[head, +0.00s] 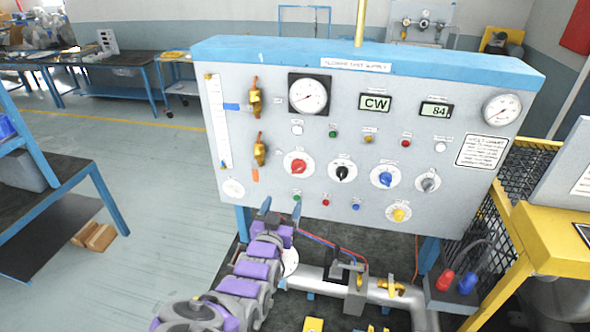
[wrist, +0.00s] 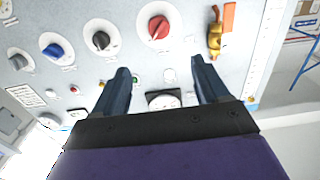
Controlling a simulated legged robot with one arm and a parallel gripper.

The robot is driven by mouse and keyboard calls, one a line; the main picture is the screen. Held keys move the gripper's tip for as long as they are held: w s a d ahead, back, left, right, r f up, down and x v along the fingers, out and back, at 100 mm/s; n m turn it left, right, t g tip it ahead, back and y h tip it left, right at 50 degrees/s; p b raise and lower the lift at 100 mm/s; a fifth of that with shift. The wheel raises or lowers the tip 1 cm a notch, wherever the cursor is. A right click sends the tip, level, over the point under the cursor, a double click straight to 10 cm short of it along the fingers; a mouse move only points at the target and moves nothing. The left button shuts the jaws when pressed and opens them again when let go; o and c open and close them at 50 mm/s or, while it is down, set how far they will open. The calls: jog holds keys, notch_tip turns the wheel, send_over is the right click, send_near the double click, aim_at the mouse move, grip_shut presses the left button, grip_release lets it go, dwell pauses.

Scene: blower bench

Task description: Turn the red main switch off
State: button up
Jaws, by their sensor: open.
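The red switch knob (head: 298,166) sits on a round white dial plate at the left-middle of the grey panel (head: 350,226). In the wrist view, which is turned upside down, the red knob (wrist: 158,27) is near the top, beyond the gap between my fingertips. Its exact pointer direction is hard to read. My gripper (head: 281,212) is in front of the panel's lower left part, below the red knob in the head view. Its two dark fingers (wrist: 160,66) are spread apart with nothing between them, and they do not touch the knob.
A black knob (head: 343,172), a blue knob (head: 385,179) and a yellow knob (head: 399,214) are right of the red one. Brass valves (head: 258,150) are on its left. Small coloured buttons lie around it. Pipes (head: 322,282) run below the panel. Open floor lies left.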

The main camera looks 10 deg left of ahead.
aim_at(296, 170)
jog(key=w, duration=0.5)
jog(key=w+p, duration=0.1)
jog(key=w, duration=1)
jog(key=shift+w+d+p, duration=0.25)
jog(key=shift+w+p, duration=0.05)
jog(key=shift+p, duration=0.05)
jog(key=c, duration=1)
jog(key=shift+c, duration=0.2)
